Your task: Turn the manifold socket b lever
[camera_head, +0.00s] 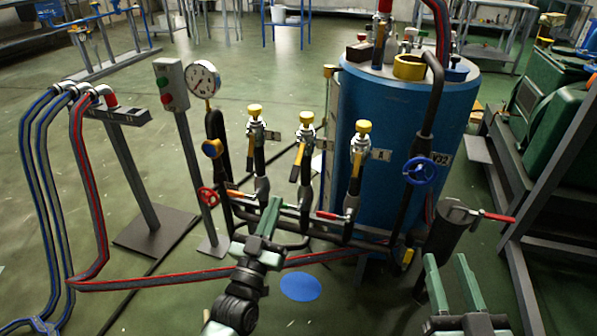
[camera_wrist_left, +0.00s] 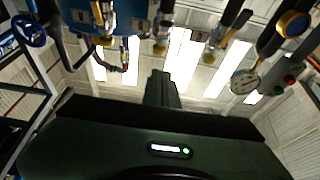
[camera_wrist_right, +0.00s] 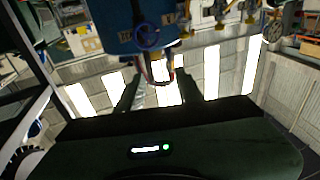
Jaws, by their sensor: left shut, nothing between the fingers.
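The pipe manifold (camera_head: 290,212) has three upright sockets with yellow caps: left (camera_head: 254,110), middle (camera_head: 306,118) and right (camera_head: 363,127). Yellow levers hang on the middle (camera_head: 296,163) and right (camera_head: 355,164) sockets. Red-handled levers show lower, at the left (camera_head: 240,194) and right (camera_head: 328,215). The small label plates are too small to tell which socket is b. My left gripper (camera_head: 273,206) is shut and empty in front of the manifold, below the left and middle sockets; its fingers hide part of the pipe. My right gripper (camera_head: 446,258) is open and empty at the lower right.
A blue tank (camera_head: 400,110) stands behind the right socket, with a blue handwheel (camera_head: 418,171) on a pipe. A pressure gauge (camera_head: 204,79), red handwheel (camera_head: 208,197) and button box (camera_head: 171,84) stand left. A dark cylinder with a red lever (camera_head: 497,217) is near my right gripper.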

